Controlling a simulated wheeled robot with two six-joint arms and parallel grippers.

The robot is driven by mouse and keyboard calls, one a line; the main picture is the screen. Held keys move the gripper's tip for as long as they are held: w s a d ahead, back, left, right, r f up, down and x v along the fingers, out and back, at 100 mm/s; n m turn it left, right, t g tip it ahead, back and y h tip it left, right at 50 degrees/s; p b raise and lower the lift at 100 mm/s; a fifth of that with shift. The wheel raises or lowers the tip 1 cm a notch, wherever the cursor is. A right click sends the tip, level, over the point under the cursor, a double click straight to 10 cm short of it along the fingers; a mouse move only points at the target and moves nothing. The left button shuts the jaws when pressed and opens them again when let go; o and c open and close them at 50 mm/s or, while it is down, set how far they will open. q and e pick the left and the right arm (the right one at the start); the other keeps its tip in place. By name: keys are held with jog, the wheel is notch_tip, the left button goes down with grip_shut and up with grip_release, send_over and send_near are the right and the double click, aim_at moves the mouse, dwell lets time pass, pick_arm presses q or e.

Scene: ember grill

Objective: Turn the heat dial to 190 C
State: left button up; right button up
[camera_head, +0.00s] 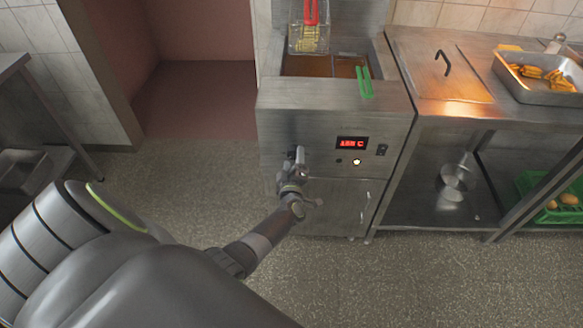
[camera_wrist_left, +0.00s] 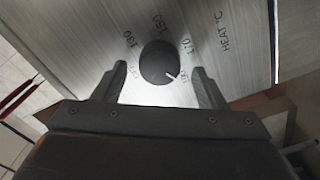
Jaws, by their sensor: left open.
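The heat dial (camera_wrist_left: 158,60) is a round black knob on the steel fryer front in the left wrist view. Its white pointer mark is at the lower right, aimed toward a small label that looks like 190 but is hard to read. The labels 130, 150 and 170 run around it. My left gripper (camera_wrist_left: 160,72) is open, with one finger on each side of the dial; I cannot tell whether they touch it. In the head view my left gripper (camera_head: 296,160) is at the fryer front and hides the dial. My right gripper is not in view.
The fryer (camera_head: 284,118) has a red display (camera_head: 352,143), its digits blurred, and a lit lamp (camera_head: 356,162). A counter with a food tray (camera_head: 535,93) stands right. The floor in front is clear.

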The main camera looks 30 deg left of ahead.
pick_arm(q)
jog(key=v, duration=1.6)
